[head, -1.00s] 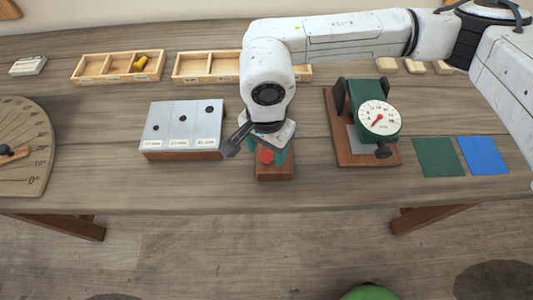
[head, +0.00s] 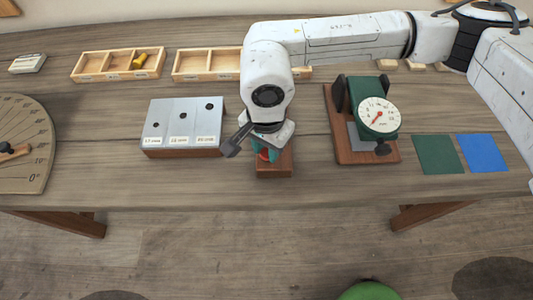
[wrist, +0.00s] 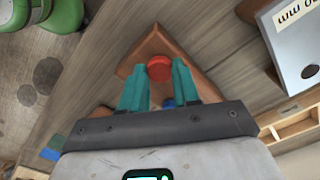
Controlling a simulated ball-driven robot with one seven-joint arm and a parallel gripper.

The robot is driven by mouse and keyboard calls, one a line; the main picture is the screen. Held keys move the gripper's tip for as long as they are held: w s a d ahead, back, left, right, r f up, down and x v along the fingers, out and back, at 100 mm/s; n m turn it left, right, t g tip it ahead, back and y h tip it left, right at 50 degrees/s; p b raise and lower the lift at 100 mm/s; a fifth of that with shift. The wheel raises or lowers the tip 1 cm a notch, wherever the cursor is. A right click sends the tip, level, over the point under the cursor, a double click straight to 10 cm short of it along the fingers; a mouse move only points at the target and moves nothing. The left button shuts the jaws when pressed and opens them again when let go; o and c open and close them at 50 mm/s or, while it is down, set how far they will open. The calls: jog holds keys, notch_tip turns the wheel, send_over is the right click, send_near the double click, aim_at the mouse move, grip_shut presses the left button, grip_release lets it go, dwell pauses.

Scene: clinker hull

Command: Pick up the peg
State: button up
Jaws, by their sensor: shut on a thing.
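The peg (wrist: 158,68) shows a round red top between my two teal fingertips in the wrist view. In the head view its red part (head: 264,155) is mostly covered by my fingers. It is over a small brown wooden block (head: 275,171) near the front edge of the bench, but I cannot tell whether it still touches the block. My gripper (wrist: 160,72) is shut on the peg, a finger on each side. A small blue round thing (wrist: 168,103) shows between the fingers; how it relates to the peg is unclear.
A grey hole gauge block (head: 184,125) stands left of the wooden block. A green dial gauge (head: 370,105) on a brown base stands to the right. Green (head: 438,155) and blue (head: 483,153) mats lie farther right. Wooden compartment trays (head: 118,63) stand at the back.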

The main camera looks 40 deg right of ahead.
aim_at(267, 153)
jog(key=shift+r, duration=0.1)
jog(key=shift+r, duration=0.45)
notch_tip(267, 153, up, 2)
jog(key=shift+r+b, duration=0.1)
jog(key=shift+b, duration=0.3)
jog(key=s+a+r+b, duration=0.1)
jog(key=s+r+b, duration=0.3)
jog(key=s+r, duration=0.5)
jog(key=s, duration=0.5)
jog(key=shift+a+r, duration=0.25)
jog(key=shift+r, duration=0.15)
jog(key=shift+w, duration=0.1)
